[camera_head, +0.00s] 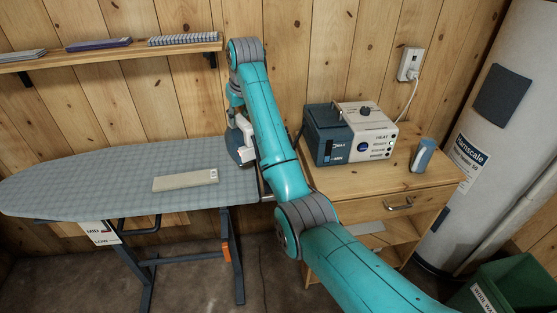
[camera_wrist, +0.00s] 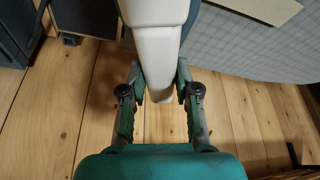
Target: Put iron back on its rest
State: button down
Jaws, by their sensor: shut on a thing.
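The iron (camera_head: 240,151) has a white handle and a dark blue-grey body. In the head view it is at the right end of the ironing board (camera_head: 95,180), partly behind my arm. I cannot tell whether it touches the board. My gripper (camera_wrist: 162,88) is shut on the iron's white handle (camera_wrist: 157,55) in the wrist view, one finger on each side. The iron's underside is hidden. A blue and white station box (camera_head: 350,132) with a knob on top stands on the wooden cabinet (camera_head: 400,183), right of my arm. I cannot clearly make out a separate rest.
A flat beige strip (camera_head: 186,180) lies on the board. A small blue and white item (camera_head: 422,155) stands on the cabinet's right side. A wall shelf (camera_head: 105,55) is above the board. A white cylinder (camera_head: 490,130) and green bin (camera_head: 505,288) are at right.

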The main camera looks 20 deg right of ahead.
jog(key=s+d+m+h, duration=0.15)
jog(key=d+m, duration=0.25)
jog(key=d, duration=0.9)
notch_tip(320, 180, down, 9)
jog(key=shift+f, duration=0.2)
jog(key=shift+f, duration=0.1)
jog(key=c, duration=0.8)
grip_release()
jog(key=shift+f, duration=0.15)
jog(key=shift+c, duration=0.2)
jog(key=v, duration=1.2)
jog(key=shift+a, duration=0.2)
